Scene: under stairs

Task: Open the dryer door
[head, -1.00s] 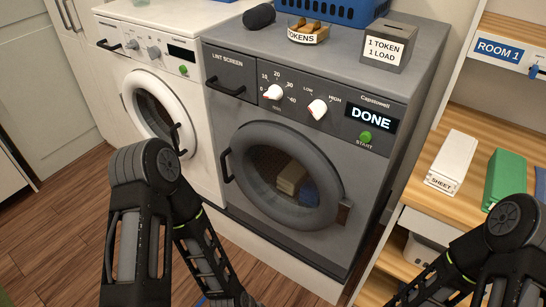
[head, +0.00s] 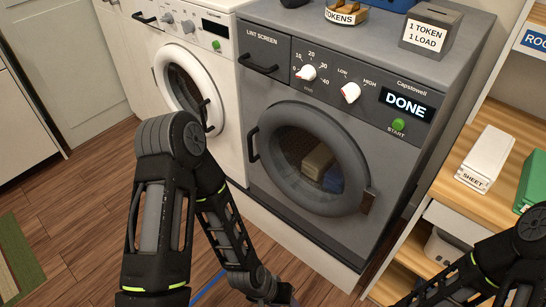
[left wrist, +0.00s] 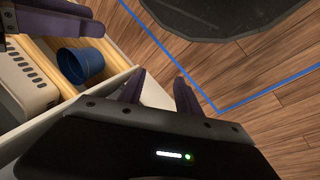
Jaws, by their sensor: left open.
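The grey dryer (head: 360,65) stands in the middle of the head view, with "DONE" on its display. Its round dryer door (head: 330,200) is shut, and folded cloths show through the glass. A dark door handle (head: 253,144) sits on the door's left edge.
A white washer (head: 185,55) stands left of the dryer. A wooden shelf (head: 455,190) with a white box (head: 486,155) and a green box (head: 534,182) is at the right. Wooden floor (head: 75,205) is clear at the left. A blue cup (left wrist: 80,64) shows in the wrist view.

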